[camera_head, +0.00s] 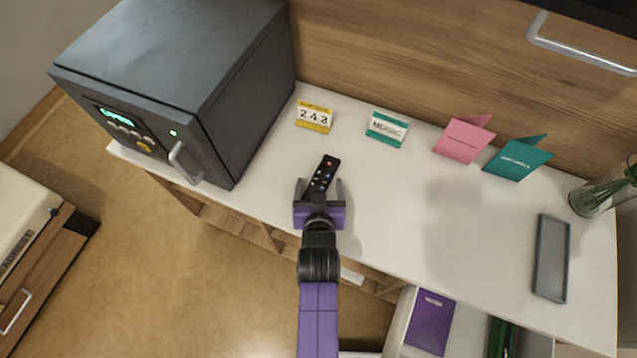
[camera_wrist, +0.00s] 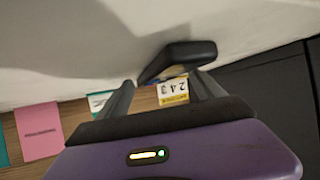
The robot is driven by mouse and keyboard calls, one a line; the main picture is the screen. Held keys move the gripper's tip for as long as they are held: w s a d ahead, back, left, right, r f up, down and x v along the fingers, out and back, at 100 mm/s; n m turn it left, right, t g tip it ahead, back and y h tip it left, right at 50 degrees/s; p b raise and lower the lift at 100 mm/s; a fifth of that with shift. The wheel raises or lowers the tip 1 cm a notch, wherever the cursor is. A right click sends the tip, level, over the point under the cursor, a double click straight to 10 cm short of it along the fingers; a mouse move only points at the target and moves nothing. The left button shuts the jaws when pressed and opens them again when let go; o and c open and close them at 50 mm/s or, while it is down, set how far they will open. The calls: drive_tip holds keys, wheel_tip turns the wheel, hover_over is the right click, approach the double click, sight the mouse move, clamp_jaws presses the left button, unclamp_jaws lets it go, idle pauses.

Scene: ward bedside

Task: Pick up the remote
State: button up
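The black remote (camera_head: 324,172) with small coloured buttons lies on the white top near the front edge, right of the grey safe-like box. My gripper (camera_head: 319,184), purple with dark fingers, is at the remote's near end. In the wrist view the remote (camera_wrist: 178,60) shows nearly end-on just beyond the fingertips (camera_wrist: 162,82), close to the right finger. Whether it touches that finger cannot be told. The remote's near end is partly hidden by my gripper.
The grey box (camera_head: 165,80) stands left. A yellow number card (camera_head: 314,116), a teal-white card (camera_head: 387,128), and pink (camera_head: 463,138) and teal (camera_head: 517,160) folded cards line the back. A grey tray (camera_head: 551,258) and glass vase (camera_head: 590,198) are right. An open drawer (camera_head: 397,318) protrudes below. The middle top is clear.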

clamp_jaws()
